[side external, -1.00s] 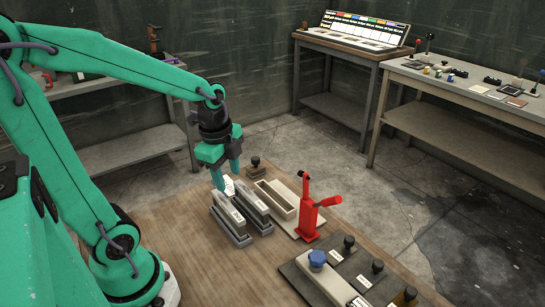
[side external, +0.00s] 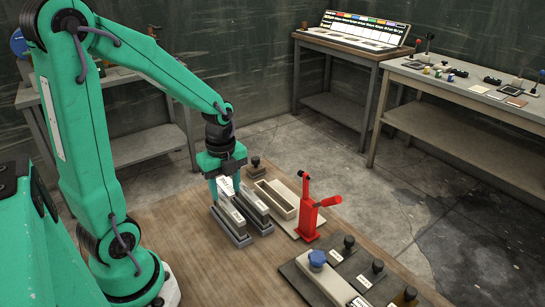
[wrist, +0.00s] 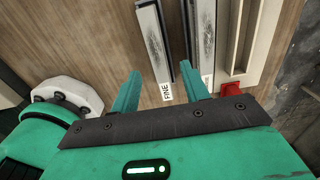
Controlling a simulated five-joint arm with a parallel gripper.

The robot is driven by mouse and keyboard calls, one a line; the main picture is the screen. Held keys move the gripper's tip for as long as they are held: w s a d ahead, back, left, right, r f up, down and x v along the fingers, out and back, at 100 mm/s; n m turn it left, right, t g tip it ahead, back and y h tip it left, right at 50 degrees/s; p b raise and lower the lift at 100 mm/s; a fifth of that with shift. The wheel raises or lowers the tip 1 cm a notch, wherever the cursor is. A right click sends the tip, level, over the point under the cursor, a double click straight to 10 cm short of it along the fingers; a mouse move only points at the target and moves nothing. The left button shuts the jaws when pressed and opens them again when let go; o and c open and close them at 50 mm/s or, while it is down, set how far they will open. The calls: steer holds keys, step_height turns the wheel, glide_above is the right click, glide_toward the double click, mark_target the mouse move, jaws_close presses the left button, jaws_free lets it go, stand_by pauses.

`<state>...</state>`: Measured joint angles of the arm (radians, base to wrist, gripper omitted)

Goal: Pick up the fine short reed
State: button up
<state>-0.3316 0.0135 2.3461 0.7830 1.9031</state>
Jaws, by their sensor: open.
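In the side external view the left reed (side external: 230,223) and the right reed (side external: 256,211) stand side by side in grey holders on the wooden table. My gripper (side external: 226,186) is open and points down at the far end of the pair. My fingers (wrist: 160,70) have nothing clearly held between them.
A cream tray (side external: 271,198) lies right of the reeds, with a red lever tool (side external: 308,208) beside it. A dark stamp (side external: 256,165) stands behind. A dark board with several knobs (side external: 349,268) is at the front right. Bare table lies in front of the reeds.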

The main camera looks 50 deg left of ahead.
mark_target(227, 204)
steer(key=shift+f, duration=0.5)
steer(key=shift+s+d+f, duration=0.1)
steer(key=shift+d+f, duration=0.05)
steer(key=shift+f, duration=0.75)
steer(key=shift+s+d+f, duration=0.1)
steer(key=shift+d+f, duration=0.05)
steer(key=shift+f, duration=1.55)
jaws_close()
steer(key=shift+r, duration=0.1)
